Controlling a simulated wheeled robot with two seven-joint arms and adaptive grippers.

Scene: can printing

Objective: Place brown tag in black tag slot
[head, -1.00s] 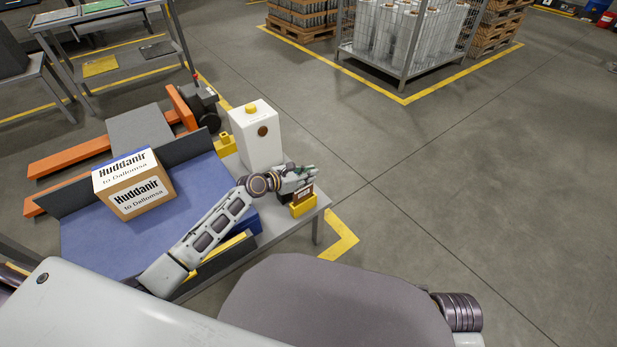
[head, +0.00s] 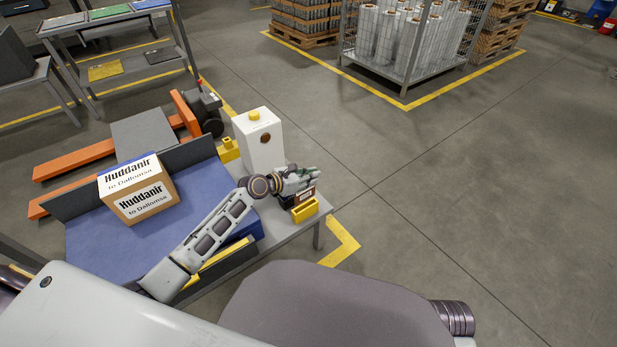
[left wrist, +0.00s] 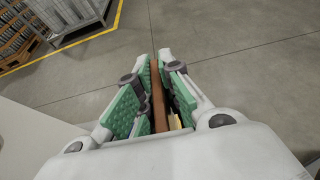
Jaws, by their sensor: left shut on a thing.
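My left gripper (head: 308,180) is shut on the brown tag (head: 304,194) above the right end of the table. In the left wrist view the tag (left wrist: 158,103) stands on edge between the green finger pads. A small yellow holder (head: 306,213) sits on the table corner just below the tag. A dark object shows at the holder's left, partly behind the gripper; I cannot tell whether it is the black tag slot. I cannot tell whether the tag touches the holder. My right gripper is in neither view.
A white box (head: 261,150) with a yellow button stands behind my left gripper. A carton (head: 140,203) labelled Huddanir rests on the blue surface (head: 90,245) to the left. An orange pallet truck (head: 75,158) is behind. Open floor lies right of the table.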

